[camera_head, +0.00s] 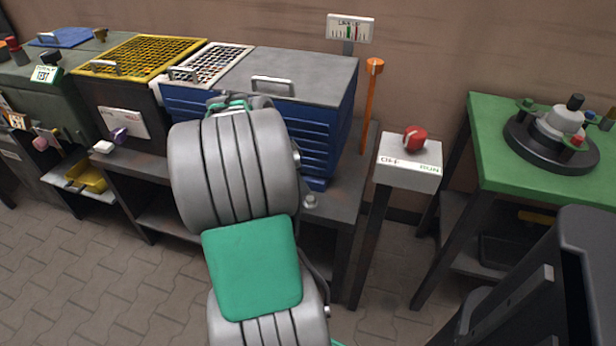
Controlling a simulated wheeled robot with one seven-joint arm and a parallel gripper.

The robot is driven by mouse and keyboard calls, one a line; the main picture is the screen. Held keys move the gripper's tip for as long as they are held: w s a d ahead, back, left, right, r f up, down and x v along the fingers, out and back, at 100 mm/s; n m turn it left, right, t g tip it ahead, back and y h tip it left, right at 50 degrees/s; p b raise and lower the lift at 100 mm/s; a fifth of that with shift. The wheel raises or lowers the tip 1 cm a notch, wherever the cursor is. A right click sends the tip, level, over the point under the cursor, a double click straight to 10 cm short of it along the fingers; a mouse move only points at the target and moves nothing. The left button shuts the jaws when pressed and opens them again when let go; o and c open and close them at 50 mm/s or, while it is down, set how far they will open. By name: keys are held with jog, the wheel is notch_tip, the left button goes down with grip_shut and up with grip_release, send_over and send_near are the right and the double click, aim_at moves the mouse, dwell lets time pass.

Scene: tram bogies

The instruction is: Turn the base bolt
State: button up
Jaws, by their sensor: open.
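A small silver bolt-like piece (310,201) stands upright on the dark bench, at the foot of the blue louvred cabinet (330,125). I take it for the base bolt, but it is too small to see any marking or how far it is turned. My grey and green arm rises through the middle of the view, just left of this piece. The arm's far end is hidden behind its own links, so my gripper does not show.
A white pedestal (410,178) carries a red knob (414,138) with OFF and RUN labels. An orange lever (371,100) stands beside the cabinet. A green table (500,175) holds a round black-based device (548,140). Paved floor (80,285) is clear at lower left.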

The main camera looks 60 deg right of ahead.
aim_at(309, 197)
jog(key=b+x, duration=0.2)
jog(key=x, duration=0.5)
jog(key=shift+d+f, duration=0.1)
jog(key=shift+f, duration=0.25)
jog(key=shift+c, duration=0.2)
grip_shut()
jog(key=shift+r, duration=0.1)
